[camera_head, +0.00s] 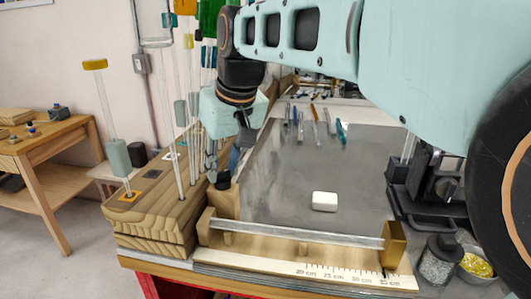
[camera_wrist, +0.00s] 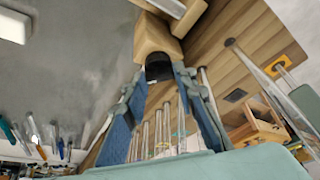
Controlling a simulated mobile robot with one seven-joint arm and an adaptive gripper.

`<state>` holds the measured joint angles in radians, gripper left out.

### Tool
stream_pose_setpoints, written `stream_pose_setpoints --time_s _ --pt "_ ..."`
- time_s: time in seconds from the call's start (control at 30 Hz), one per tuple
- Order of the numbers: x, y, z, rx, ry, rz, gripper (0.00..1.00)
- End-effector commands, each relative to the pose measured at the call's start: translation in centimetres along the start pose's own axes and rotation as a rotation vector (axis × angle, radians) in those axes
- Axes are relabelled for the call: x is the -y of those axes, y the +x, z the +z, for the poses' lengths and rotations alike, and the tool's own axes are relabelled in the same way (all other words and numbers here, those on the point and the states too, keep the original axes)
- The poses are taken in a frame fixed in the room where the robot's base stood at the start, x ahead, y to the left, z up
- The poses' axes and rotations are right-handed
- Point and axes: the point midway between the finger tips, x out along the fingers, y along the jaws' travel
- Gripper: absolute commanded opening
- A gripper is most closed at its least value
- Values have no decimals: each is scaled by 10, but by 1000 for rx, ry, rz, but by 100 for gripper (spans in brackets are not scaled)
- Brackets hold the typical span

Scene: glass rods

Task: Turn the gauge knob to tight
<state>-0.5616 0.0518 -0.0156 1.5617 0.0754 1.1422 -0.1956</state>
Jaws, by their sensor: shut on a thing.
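The gauge is a wooden base with a scale strip (camera_head: 345,275) along its front edge. A clear glass rod (camera_head: 295,233) lies across it, between a wooden block (camera_head: 225,204) on the left and a brass-coloured stop (camera_head: 395,242) on the right. The black gauge knob (camera_head: 222,182) sits on the left block; in the wrist view the knob (camera_wrist: 158,67) shows between my fingertips. My gripper (camera_wrist: 160,76) comes down from above with its blue-padded fingers shut on the knob, one on each side. Any mark on the knob is hidden.
A wooden rack (camera_head: 150,217) with several upright glass rods stands close to the left of my gripper. A white block (camera_head: 324,201) lies on the grey bench top (camera_head: 280,185). Tools lie farther back. A black device (camera_head: 437,180) and jars (camera_head: 437,262) stand at the right.

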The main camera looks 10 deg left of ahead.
Motion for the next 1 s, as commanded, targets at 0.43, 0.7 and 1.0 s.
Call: stream_pose_setpoints --time_s 0.43,0.7,1.0 --pt "-2 -1 -1 0 -70 -30 1" --pt "-4 -2 -2 -1 -251 -106 1" --pt "-6 -1 -3 0 -481 -202 1"
